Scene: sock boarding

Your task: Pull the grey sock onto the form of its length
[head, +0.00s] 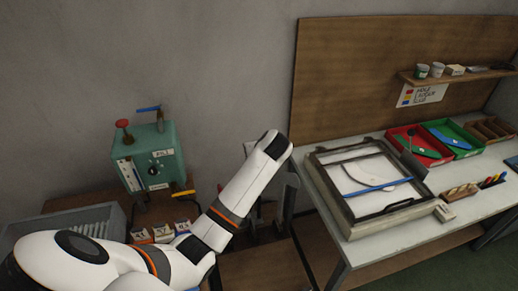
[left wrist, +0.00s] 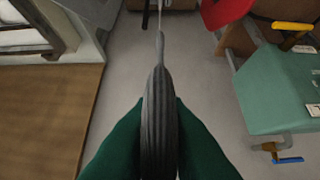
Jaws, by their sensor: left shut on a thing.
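The sock and the fingers cannot be made out there. I cannot make out the forms clearly. My right gripper is not in view.
A teal machine (head: 165,168) with red, blue and yellow handles stands at the left, near a grey crate (head: 112,214). The workbench (head: 480,205) at the right bears a framed panel (head: 345,230), a red tray (head: 402,133) and a green tray (head: 470,134). Wooden surfaces lie below my arm.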

